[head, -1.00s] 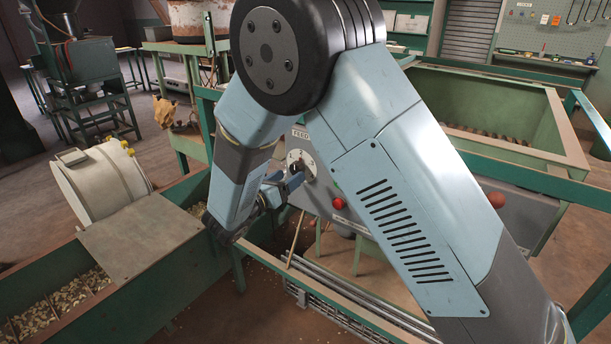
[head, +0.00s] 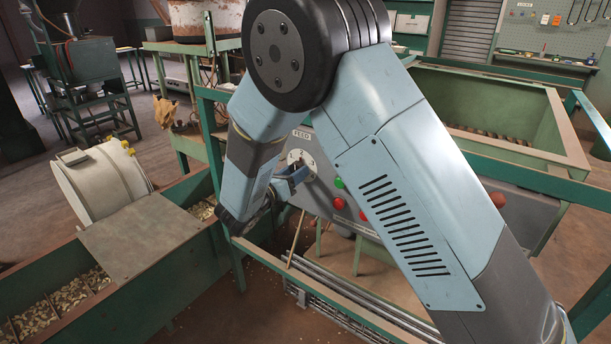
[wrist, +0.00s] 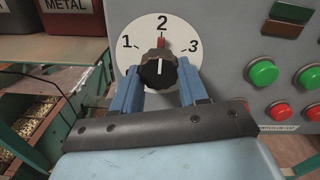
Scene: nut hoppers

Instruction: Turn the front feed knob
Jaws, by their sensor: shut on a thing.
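The feed knob (wrist: 158,72) is black and round with a white line, in the middle of a white dial plate (wrist: 135,30) marked 1, 2 and 3. The white line points nearly straight up, toward the 2 and a small red mark (wrist: 161,42) below it. My gripper (wrist: 160,78) is shut on the knob, with one blue finger on its left and one on its right. In the head view the dial plate (head: 306,157) shows under a FEED label, and my gripper (head: 292,180) is in front of it; the knob is mostly hidden there.
Green (wrist: 263,72) and red (wrist: 279,111) buttons sit right of the dial on the grey panel (head: 320,195). A green trough of nuts (head: 70,300) and a white drum (head: 100,180) stand at left. A green hopper (head: 500,100) stands behind the panel, and a green rail runs below it.

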